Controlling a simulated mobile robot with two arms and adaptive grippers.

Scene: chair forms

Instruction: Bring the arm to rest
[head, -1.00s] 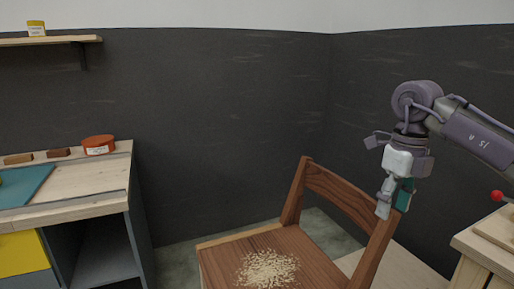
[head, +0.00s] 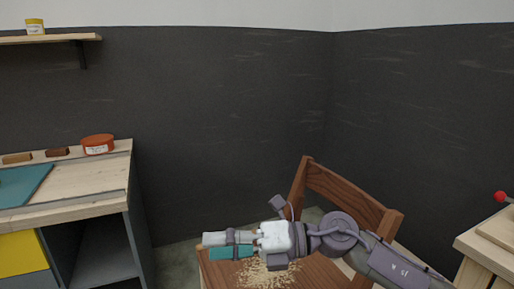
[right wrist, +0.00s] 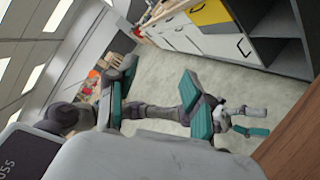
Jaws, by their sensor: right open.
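My right gripper (head: 222,246) is in front of the wooden chair (head: 350,196) in the head view, its fingers pointing left across the seat. It is open, with no object seen in it. One grey finger and one teal finger show. A pale heap of shavings or grains (head: 258,275) lies on the chair seat, partly hidden behind the gripper. I cannot tell its height above the seat. In the right wrist view, several teal and grey gripper parts overlap above the floor; I cannot tell clearly which belong to my left gripper. No left arm shows in the head view.
A workbench (head: 85,184) with a teal mat (head: 22,184) and an orange tin (head: 98,144) stands at left. A shelf (head: 50,40) holds a yellow jar (head: 36,26). A wooden table (head: 480,243) with a red knob (head: 500,197) stands at right. The floor (right wrist: 175,75) by the cabinets looks clear.

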